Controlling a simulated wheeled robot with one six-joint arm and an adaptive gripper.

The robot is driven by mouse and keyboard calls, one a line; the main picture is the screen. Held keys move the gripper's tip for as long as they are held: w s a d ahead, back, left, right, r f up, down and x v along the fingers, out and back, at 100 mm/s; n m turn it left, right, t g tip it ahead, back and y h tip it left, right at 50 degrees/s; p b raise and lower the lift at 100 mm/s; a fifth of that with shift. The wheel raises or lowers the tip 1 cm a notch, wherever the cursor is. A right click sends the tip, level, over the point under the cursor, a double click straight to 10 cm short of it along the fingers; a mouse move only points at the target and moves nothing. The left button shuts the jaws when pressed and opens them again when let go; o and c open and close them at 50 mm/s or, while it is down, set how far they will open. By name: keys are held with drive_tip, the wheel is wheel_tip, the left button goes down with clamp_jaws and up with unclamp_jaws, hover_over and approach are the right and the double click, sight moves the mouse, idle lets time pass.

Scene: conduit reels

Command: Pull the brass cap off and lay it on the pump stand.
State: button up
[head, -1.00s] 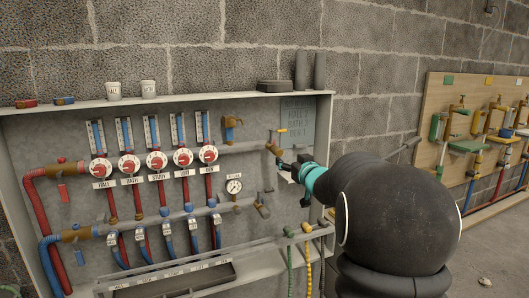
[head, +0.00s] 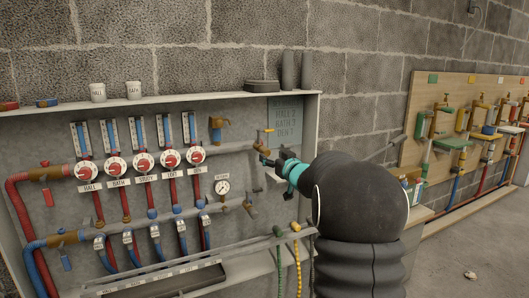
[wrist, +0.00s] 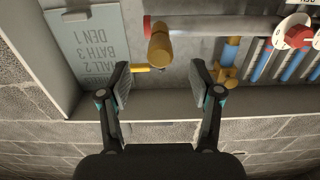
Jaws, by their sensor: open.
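The brass cap (wrist: 159,45) shows as a short brass cylinder on a pipe end in the wrist view. In the head view the brass fitting (head: 261,142) is at the cabinet's right end, with an orange-yellow lever. My gripper (wrist: 160,72) is open, with its two dark fingers apart on either side of the cap's line. The cap lies just beyond the fingertips, and no contact shows. In the head view my gripper (head: 268,160) is just below the fitting. I cannot clearly make out the pump stand; my arm hides part of the area to the right.
A yellow lever (wrist: 141,68) sits close to the left finger in the wrist view. A grey label plate (wrist: 88,45) and the cabinet side wall are beside it. Dials and pipes (head: 143,160) fill the cabinet. A wooden board (head: 425,90) with taps stands right.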

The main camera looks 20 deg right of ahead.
sight(268, 153)
drive_tip(key=w+p, duration=0.1)
drive_tip(key=w, duration=0.2)
drive_tip(key=shift+w+a, duration=0.1)
drive_tip(key=shift+w, duration=0.95)
clamp_jaws()
idle(0.3)
drive_tip(key=shift+s, duration=0.15)
drive_tip(key=shift+s+b, duration=0.3)
drive_tip(key=shift+s, duration=2.55)
